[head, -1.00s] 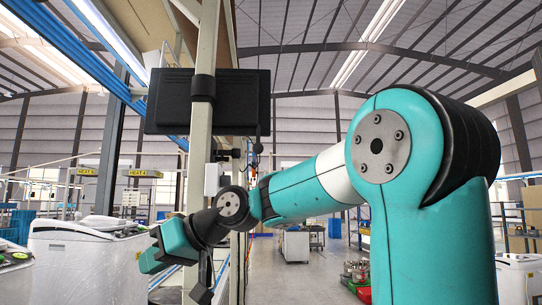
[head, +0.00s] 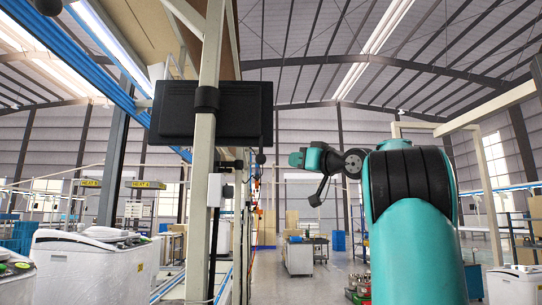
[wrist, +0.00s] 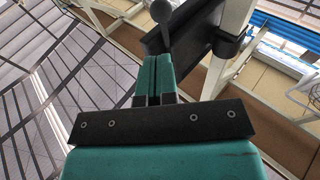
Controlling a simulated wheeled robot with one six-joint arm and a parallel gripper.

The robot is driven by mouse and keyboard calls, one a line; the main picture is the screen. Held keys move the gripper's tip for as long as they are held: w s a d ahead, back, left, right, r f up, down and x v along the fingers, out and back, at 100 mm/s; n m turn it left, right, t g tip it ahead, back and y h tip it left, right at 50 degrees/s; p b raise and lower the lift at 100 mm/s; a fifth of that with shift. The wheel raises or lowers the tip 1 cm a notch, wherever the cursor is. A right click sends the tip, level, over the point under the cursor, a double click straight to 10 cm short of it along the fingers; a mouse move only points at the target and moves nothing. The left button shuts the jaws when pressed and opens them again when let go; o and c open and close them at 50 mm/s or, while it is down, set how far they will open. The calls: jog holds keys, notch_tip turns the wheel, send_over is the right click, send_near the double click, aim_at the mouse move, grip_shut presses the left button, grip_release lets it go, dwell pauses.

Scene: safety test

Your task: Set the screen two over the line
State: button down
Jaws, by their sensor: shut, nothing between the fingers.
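A black screen (head: 172,114) is seen from behind in the head view, clamped on a pale upright post at upper left. A small dark knob (head: 261,158) hangs from its right side. My gripper (head: 296,160) is to the right of the screen and slightly lower, pointing left, with its teal fingers together. In the wrist view the gripper (wrist: 155,75) is shut and empty. The screen's front face is hidden. I see no second screen clearly.
The pale post (head: 203,180) carries a white box (head: 221,190). White washing machines (head: 90,265) stand at lower left. A white cabinet (head: 298,257) stands on the floor farther back. Blue rails and beams run overhead at left. Open floor lies right of the post.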

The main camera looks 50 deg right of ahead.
aim_at(265, 158)
jog(key=p+x, duration=0.4)
jog(key=x, duration=0.4)
jog(key=shift+w+a+r, duration=0.1)
jog(key=shift+r, duration=0.1)
jog(key=shift+w, duration=0.7)
jog(key=shift+p, duration=0.3)
